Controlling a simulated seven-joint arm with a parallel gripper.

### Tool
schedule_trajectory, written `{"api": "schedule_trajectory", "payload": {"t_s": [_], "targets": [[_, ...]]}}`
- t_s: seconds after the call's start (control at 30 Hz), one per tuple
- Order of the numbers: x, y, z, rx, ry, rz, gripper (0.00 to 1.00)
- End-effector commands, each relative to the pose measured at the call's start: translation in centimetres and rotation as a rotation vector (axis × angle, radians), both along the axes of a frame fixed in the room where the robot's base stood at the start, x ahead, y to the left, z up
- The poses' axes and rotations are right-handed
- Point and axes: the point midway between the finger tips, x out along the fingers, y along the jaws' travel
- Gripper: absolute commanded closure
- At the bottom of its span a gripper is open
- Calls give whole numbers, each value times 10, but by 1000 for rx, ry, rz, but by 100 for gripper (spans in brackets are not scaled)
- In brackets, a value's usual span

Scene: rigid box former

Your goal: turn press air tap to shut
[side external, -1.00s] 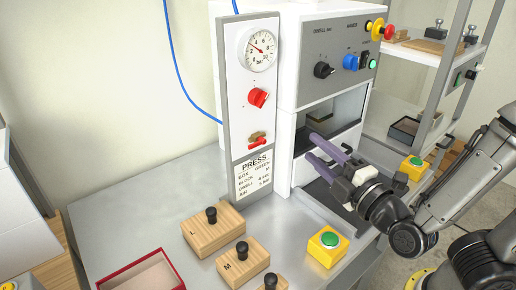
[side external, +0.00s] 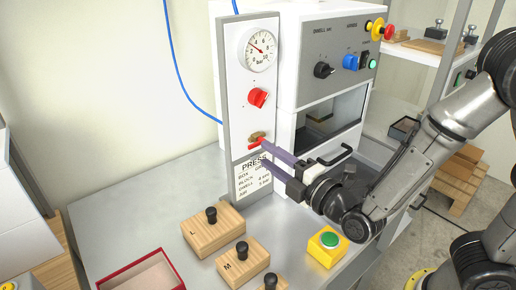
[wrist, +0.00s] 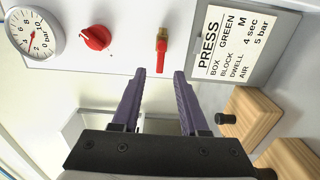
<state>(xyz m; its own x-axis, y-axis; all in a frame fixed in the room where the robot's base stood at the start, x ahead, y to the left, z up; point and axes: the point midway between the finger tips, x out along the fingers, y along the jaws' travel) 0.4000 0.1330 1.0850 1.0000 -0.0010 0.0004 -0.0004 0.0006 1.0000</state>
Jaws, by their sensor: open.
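The air tap (side external: 256,136) is a small brass valve with a red lever, low on the white panel and just above the PRESS placard. In the wrist view the tap's red lever (wrist: 160,60) lies crosswise on the panel, its end pointing toward my gripper. My gripper (side external: 262,155) is open, its purple fingers reaching to the panel at the tap. In the wrist view the fingertips (wrist: 158,72) are on either side of the lever's end, with gaps visible. Contact and exact depth cannot be told. In the side view a finger partly overlaps the lever.
A red knob (side external: 258,98) and a pressure gauge (side external: 257,50) sit above the tap; the placard (side external: 252,182) is below. The press housing (side external: 300,120) stands to the right. Wooden blocks (side external: 212,232) and a yellow box with a green button (side external: 327,246) are on the bench.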

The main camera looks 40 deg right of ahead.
Motion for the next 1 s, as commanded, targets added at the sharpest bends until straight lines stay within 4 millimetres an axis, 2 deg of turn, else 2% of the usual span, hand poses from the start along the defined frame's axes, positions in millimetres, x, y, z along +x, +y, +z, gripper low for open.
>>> {"api": "schedule_trajectory", "payload": {"t_s": [0.1, 0.3, 0.67, 0.77, 0.9, 0.93, 1.0], "targets": [[21, -1, -1, -1, 0, -3, 56], [40, 0, 0, 0, 0, -1, 56], [46, 0, 0, 0, 1, 1, 56], [45, 0, 0, 0, 1, 1, 71], [45, 0, 0, 0, 1, 1, 96], [45, 0, 0, 0, 0, 1, 100], [45, 0, 0, 0, 1, 1, 100]]}}
